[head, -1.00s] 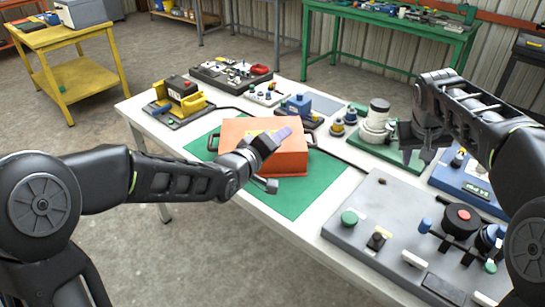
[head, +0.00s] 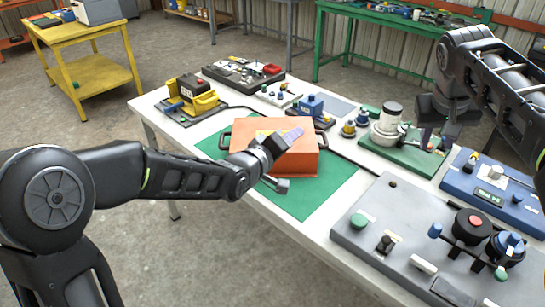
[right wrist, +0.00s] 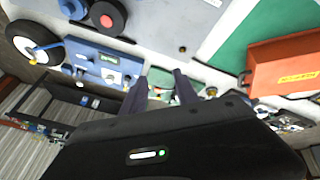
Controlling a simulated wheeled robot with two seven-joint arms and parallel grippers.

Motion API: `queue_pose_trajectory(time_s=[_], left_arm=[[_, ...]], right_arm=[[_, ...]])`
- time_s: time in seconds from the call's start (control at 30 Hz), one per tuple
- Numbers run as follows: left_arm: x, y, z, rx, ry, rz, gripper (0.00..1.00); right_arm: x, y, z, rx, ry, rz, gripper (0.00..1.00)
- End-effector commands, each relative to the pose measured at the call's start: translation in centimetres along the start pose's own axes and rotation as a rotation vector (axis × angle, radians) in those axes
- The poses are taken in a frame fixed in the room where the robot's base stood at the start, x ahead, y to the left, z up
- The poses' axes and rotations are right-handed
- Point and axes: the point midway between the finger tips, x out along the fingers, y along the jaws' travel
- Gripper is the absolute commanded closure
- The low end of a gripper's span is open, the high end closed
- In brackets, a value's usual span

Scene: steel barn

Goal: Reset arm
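My right gripper (head: 437,136) is raised over the far right part of the table, near a green-based device (head: 405,153). In the right wrist view its two purple fingers (right wrist: 160,88) are apart with nothing held between them. The orange case also shows at the right of that view (right wrist: 285,68).
The white table (head: 212,130) carries a green mat (head: 318,202), a grey control panel (head: 372,215), a blue panel (head: 483,190) and a yellow-black device (head: 188,95). A yellow bench (head: 95,77) and a green bench (head: 345,38) stand behind. Floor is clear at left.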

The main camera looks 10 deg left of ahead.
Motion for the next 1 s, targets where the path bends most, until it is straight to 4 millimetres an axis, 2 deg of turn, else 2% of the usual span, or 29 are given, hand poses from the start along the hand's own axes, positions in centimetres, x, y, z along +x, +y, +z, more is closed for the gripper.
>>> queue_pose_trajectory(time_s=[0.1, 0.2, 0.7, 0.77, 1.0], left_arm=[[0.0, 0.0, 0.0, 0.0, 0.0, 0.0, 0.63], [0.0, 0.0, 0.0, 0.0, 0.0, 0.0, 0.63], [0.0, 0.1, -0.1, 0.0, 0.0, 0.0, 0.63], [-0.1, 0.5, -0.3, 0.0, 0.0, 0.0, 0.63], [-0.9, 3.6, -2.3, 0.0, 0.0, 0.0, 0.63]], right_arm=[[-1.6, -0.1, -0.1, -0.001, 0.001, -0.001, 0.64], [-2.2, -0.1, 0.0, -0.001, 0.0, 0.0, 0.64], [-2.4, 0.0, 0.0, -0.001, -0.001, 0.0, 0.64], [-2.8, 0.1, -0.2, -0.001, -0.001, 0.0, 0.64], [-6.2, 0.9, -1.6, -0.001, -0.001, 0.0, 0.64]])
